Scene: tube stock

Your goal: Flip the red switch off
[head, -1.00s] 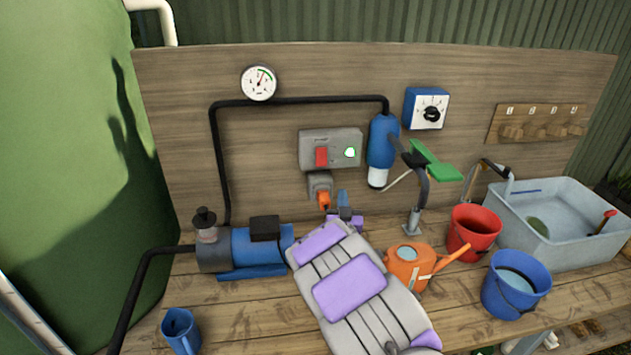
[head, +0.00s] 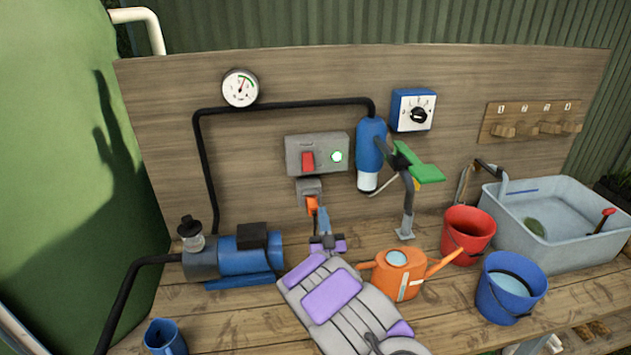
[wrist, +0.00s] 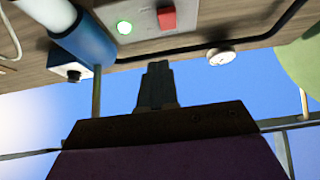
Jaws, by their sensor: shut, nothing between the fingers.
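The red switch (head: 308,161) is on the left part of a grey box (head: 330,142) fixed to the wooden board. A lit green light (head: 337,157) is to its right. The switch also shows at the top of the wrist view (wrist: 166,18), with the light (wrist: 124,27) beside it. My gripper (head: 322,209) is below the box, just right of the orange plug (head: 312,204), and appears apart from the switch. In the wrist view its dark fingers (wrist: 157,68) are shut and empty, with their tips near the switch in the picture. I cannot tell the switch's exact tilt.
A blue cylinder (head: 370,148) with a black pipe hangs right of the box. A green-handled tap (head: 415,170), an orange watering can (head: 398,278) and red (head: 467,232) and blue (head: 510,290) buckets stand to the right. A blue pump (head: 245,258) sits at left.

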